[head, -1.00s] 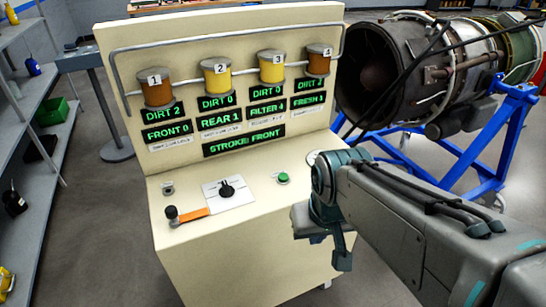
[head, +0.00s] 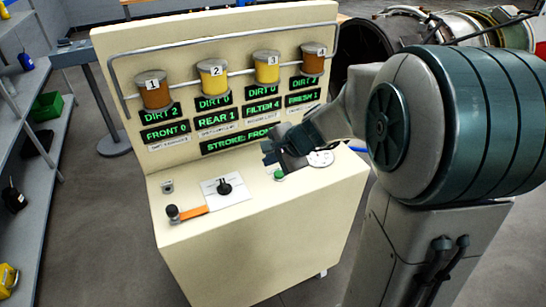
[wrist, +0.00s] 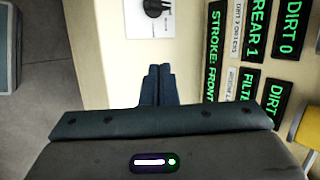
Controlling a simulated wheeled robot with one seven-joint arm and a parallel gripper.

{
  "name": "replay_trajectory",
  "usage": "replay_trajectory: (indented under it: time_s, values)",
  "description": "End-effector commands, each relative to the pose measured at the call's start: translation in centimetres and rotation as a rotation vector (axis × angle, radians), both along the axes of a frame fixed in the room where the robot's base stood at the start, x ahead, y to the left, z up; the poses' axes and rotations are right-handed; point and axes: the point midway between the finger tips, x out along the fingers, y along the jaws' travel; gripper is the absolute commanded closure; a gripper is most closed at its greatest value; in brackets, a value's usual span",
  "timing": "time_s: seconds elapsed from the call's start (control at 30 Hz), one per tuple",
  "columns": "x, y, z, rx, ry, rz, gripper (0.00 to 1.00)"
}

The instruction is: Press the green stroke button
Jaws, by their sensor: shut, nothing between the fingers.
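The green stroke button (head: 279,174) sits on the deck of the cream console (head: 260,225), right of the black rotary knob (head: 224,187). It is partly visible just below my gripper in the head view. My gripper (head: 268,153) is shut and empty, above the deck near the button, in front of the displays. In the wrist view my closed fingers (wrist: 158,72) point toward the cream surface, and the green button is not visible there. The stroke display (head: 238,140) reads STROKE: FRONT, its end partly covered by my gripper in the head view.
Numbered canisters (head: 213,80) and a metal rail line the upright panel. A shelf (head: 40,190) is at left, and a turbine engine (head: 420,35) is behind my arm.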

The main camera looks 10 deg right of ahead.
Motion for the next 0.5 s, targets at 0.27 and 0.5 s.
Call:
replay_trajectory:
  time_s: [0.27, 0.5]
  values:
    - [7.3, -3.3, -1.8, 0.235, 0.065, -0.408, 1.00]
    - [9.8, -5.1, -3.1, 0.328, 0.092, -0.582, 1.00]
